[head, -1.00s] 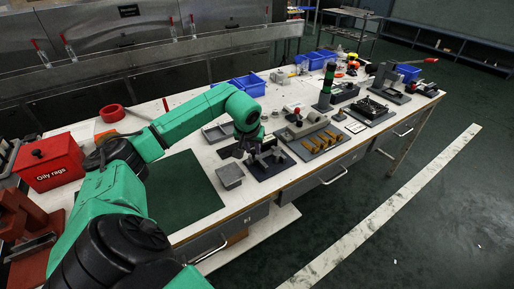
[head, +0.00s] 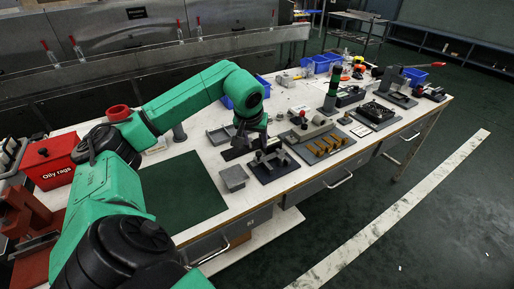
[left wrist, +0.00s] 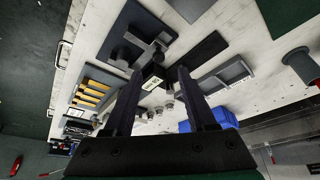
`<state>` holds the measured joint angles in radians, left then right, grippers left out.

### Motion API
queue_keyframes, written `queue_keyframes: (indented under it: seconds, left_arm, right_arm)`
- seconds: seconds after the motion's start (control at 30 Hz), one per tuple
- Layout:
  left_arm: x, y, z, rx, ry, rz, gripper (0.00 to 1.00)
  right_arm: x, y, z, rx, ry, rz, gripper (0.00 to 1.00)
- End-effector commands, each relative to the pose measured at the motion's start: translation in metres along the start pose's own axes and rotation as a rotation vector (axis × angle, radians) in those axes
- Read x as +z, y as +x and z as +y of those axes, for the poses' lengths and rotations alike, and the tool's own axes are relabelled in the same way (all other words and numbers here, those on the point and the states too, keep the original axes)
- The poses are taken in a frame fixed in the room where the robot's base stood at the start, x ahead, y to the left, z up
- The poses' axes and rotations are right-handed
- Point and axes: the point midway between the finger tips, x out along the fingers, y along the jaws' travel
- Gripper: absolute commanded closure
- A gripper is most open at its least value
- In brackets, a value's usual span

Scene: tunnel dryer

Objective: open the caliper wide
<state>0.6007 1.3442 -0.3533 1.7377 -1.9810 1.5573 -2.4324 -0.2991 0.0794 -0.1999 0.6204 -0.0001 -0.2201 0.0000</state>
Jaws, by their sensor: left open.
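A grey metal device (head: 268,158), which looks like the caliper, stands on a dark base plate (head: 285,171) near the table's front edge. In the left wrist view the grey device (left wrist: 147,47) on its dark plate (left wrist: 117,37) lies beyond my fingertips, up and to the left. How far its jaws are apart I cannot tell. My left gripper (head: 242,143) is just left of and behind the device in the head view. In the left wrist view my left gripper (left wrist: 160,84) has its two fingers apart, with nothing held between them. My right gripper is not in view.
A small grey block (head: 233,178) sits left of the base plate, beside a green mat (head: 180,195). A shallow grey tray (head: 219,134) lies behind. A plate with several orange pieces (head: 322,149) is on the right. A red rag box (head: 50,162) stands at far left.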

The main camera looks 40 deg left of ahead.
Motion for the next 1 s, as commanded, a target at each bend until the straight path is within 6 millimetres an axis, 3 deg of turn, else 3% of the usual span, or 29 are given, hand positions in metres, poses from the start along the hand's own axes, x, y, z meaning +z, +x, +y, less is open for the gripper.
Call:
queue_keyframes:
  seconds: [0.1,0.3,1.0]
  left_arm:
    - [-0.002,-0.036,0.000,0.001,0.000,0.006,0.43]
    - [-0.001,-0.072,0.000,0.002,0.000,0.003,0.43]
    - [0.000,-0.076,-0.001,0.001,-0.001,0.001,0.43]
  right_arm:
    - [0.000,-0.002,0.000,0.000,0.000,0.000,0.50]
    - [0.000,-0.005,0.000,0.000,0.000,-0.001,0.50]
    - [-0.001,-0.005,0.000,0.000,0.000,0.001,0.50]
